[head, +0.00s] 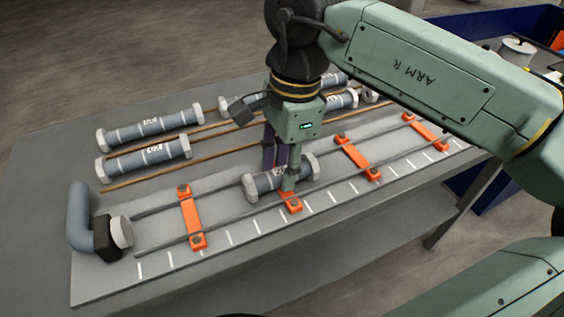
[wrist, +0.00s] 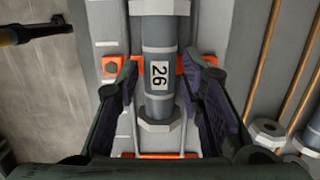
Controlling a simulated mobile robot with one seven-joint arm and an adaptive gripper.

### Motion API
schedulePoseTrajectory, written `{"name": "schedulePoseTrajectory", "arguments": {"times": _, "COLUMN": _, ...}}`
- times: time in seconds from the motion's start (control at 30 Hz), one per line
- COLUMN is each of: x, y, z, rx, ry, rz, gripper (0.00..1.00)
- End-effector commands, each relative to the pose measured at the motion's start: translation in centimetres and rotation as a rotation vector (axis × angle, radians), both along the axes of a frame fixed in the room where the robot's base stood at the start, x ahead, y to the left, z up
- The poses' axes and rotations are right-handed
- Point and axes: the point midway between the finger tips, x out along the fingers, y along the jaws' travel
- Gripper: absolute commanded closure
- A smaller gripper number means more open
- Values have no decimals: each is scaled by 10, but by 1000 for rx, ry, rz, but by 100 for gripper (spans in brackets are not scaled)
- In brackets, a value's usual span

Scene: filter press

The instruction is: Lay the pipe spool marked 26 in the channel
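The pipe spool marked 26 (wrist: 158,45) is a grey-blue tube with light bands and pale octagonal end flanges. In the head view the spool (head: 262,183) lies lengthwise along the channel (head: 222,210), near its middle, between the two thin rails and by an orange bracket. My gripper (head: 281,172) is down over it with one finger on each side. In the wrist view the fingers (wrist: 160,62) stand apart, with visible gaps between them and the tube. Whether the spool rests fully on the channel floor is hard to tell.
A grey elbow pipe with a black block (head: 82,220) stands at the channel's left end. Orange brackets (head: 357,160) cross the channel. A blue bin (head: 480,205) is to the right.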

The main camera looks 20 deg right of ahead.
Motion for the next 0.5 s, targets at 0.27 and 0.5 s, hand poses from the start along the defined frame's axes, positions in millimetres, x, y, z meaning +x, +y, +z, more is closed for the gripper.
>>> {"name": "schedulePoseTrajectory", "arguments": {"times": 0.27, "x": 0, "y": 0, "z": 0, "rx": 0, "ry": 0, "rz": 0, "gripper": 52}}
{"name": "schedulePoseTrajectory", "arguments": {"times": 0.5, "x": 0, "y": 0, "z": 3, "rx": 0, "ry": -1, "rz": 0, "gripper": 52}}
